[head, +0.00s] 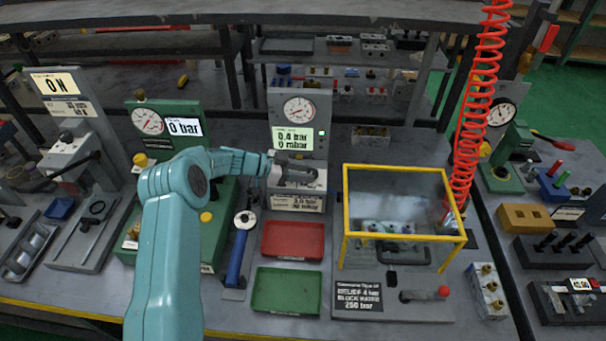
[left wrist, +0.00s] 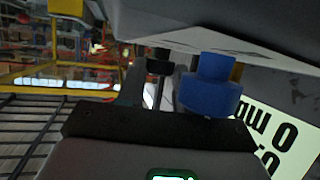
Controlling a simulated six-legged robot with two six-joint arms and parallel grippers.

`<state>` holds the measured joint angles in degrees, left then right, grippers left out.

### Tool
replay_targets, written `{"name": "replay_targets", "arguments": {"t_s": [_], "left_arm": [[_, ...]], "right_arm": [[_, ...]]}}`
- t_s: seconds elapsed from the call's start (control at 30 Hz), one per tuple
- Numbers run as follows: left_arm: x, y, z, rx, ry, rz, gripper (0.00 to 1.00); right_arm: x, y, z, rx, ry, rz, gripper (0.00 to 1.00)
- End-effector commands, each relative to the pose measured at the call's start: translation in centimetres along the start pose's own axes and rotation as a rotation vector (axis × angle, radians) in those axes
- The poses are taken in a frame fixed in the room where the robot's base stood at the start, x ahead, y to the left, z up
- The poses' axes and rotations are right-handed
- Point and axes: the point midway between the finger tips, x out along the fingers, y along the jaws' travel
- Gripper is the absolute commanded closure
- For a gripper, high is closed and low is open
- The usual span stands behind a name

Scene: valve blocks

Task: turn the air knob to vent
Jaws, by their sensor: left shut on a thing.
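The grey test station (head: 299,100) at the back middle carries a round gauge (head: 299,109) and a lit display (head: 293,138) reading 0.4 bar and 0 mbar. My left gripper (head: 290,180) is at the front of this station, just below the display. It is shut on the air knob, which the gripper hides in the head view. In the left wrist view a blue round part (left wrist: 210,88) shows close to the jaws, beside the upside-down display (left wrist: 275,135). The knob's pointer and its marked positions cannot be made out. My right gripper is not in view.
A red tray (head: 293,256) and a green tray (head: 260,307) lie in front of the station. A yellow-framed clear guard (head: 347,205) stands to the right, near a hanging red coiled hose (head: 466,140). A green station (head: 190,113) reading 0 bar stands left.

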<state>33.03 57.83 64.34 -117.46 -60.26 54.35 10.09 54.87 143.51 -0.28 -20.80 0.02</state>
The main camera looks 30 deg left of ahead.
Motion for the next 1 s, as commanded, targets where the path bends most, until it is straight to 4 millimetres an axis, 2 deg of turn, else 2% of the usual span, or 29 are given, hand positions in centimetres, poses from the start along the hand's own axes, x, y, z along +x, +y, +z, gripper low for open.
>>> {"name": "replay_targets", "arguments": {"t_s": [0.47, 0.5, 0.57, 0.6, 0.87, 1.0], "left_arm": [[0.0, -0.1, -0.2, 0.009, 0.003, 0.017, 0.95], [0.0, -0.1, -0.2, 0.009, 0.003, 0.017, 0.62], [0.0, -0.1, -0.2, 0.009, 0.003, 0.017, 0.42], [0.0, -0.1, -0.2, 0.009, 0.003, 0.017, 0.39], [0.0, -0.1, -0.2, 0.009, 0.002, 0.017, 0.39], [-0.5, -0.1, -1.3, 0.011, 0.002, 0.015, 0.39]], "right_arm": [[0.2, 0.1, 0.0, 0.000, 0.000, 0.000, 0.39], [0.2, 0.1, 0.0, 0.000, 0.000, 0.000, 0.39], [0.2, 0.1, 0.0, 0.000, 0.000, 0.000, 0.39], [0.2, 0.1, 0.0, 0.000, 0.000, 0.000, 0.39], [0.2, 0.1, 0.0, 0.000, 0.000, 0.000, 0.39], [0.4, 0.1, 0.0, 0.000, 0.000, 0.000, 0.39]]}}
